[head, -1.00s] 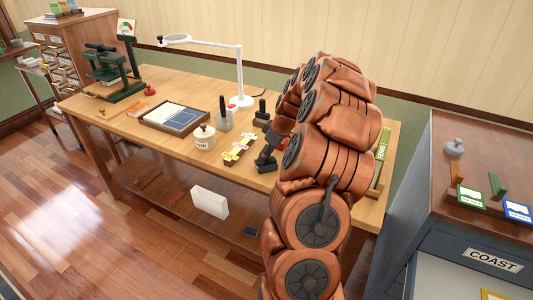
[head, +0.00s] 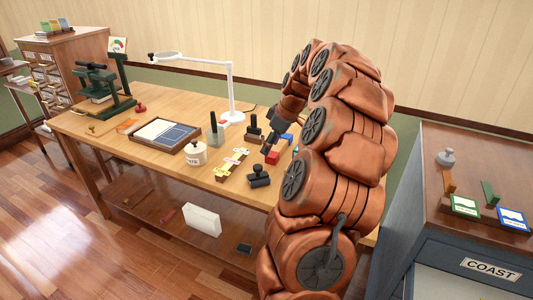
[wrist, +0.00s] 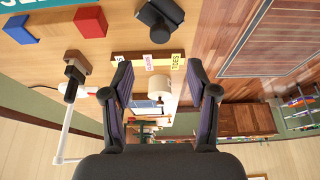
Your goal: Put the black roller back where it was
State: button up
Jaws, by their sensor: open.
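The black roller (head: 258,177) lies on the wooden table near its front edge, just right of the strip with yellow tags. It also shows at the top of the wrist view (wrist: 160,17), clear of the fingers. My gripper (head: 268,148) is above the table, behind and a little above the roller, apart from it. In the wrist view my gripper (wrist: 158,72) has its two fingers spread, with nothing held between them. Which spot the roller was in before is not marked in view.
The tagged strip (head: 231,164), a white jar (head: 195,155), a red block (wrist: 90,22), a blue block (wrist: 20,30) and a black-handled stamp (head: 254,130) stand close around. A white lamp (head: 230,85) rises behind. A grey cabinet (head: 420,190) stands at right.

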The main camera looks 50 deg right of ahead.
jog(key=shift+r, duration=0.3)
jog(key=s+a+r+g+y, duration=0.1)
jog(key=s+a, duration=0.1)
jog(key=a, duration=1.1)
jog(key=s+a+r+g, duration=0.1)
jog(key=a+g, duration=0.1)
jog(key=a, duration=1.2)
jog(key=s+a+f+m+g, duration=0.1)
jog(key=s+a+f, duration=0.1)
jog(key=s+a, duration=0.2)
jog(key=s+a+f+m+g+h, duration=0.1)
jog(key=s+a, duration=0.3)
jog(key=s, duration=0.7)
jog(key=s+a+f+m+g+h, duration=0.1)
jog(key=s+a+f, duration=0.2)
jog(key=s, duration=0.4)
jog(key=shift+s+a, duration=0.35)
jog(key=shift+a, duration=0.1)
jog(key=shift+r, duration=0.1)
notch_tip(320, 180, up, 7)
jog(key=p, duration=0.7)
